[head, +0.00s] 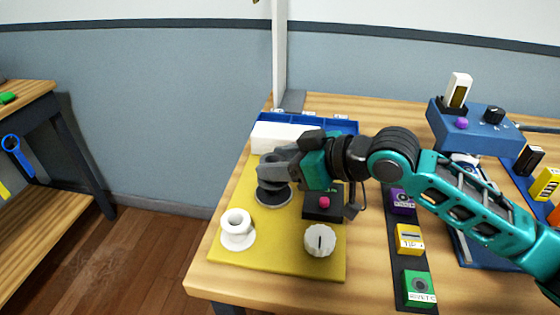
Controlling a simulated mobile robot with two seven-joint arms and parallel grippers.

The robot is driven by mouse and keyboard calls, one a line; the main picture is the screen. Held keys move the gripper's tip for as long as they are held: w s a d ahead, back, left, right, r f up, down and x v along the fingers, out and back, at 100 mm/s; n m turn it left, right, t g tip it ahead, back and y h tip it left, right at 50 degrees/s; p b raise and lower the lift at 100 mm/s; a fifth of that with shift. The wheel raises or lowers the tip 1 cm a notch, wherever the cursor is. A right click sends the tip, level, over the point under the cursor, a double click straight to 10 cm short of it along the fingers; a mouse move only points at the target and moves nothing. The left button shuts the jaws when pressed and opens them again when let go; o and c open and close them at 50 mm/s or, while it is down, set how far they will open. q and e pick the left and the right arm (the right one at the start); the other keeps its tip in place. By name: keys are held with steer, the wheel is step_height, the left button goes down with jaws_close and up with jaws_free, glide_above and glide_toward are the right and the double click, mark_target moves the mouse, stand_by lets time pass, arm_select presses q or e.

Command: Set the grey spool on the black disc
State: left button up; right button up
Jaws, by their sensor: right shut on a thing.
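The grey spool (266,184) is in the jaws of my right gripper (268,172), partly hidden by the fingers. The gripper reaches in from the right, over the yellow board. The black disc (275,203) lies on the board directly below the spool and shows mostly at its front and right edge. The spool looks upright and over the disc; I cannot tell whether it touches it. My left gripper is not in view.
A white spool (237,226) stands on the yellow board (285,256), beside a white knob (320,240) and a black box with a pink button (324,202). A white block (285,136) and blue tray (345,127) stand behind. Coloured blocks line a dark strip (395,235) at right.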

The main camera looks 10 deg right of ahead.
steer(key=shift+f, duration=0.55)
steer(key=o, duration=1)
steer(key=shift+o, duration=0.2)
steer(key=shift+r, duration=0.1)
steer(key=shift+r, duration=0.35)
steer(key=v, duration=1.2)
steer(key=shift+r+p, duration=0.15)
steer(key=shift+p, duration=0.2)
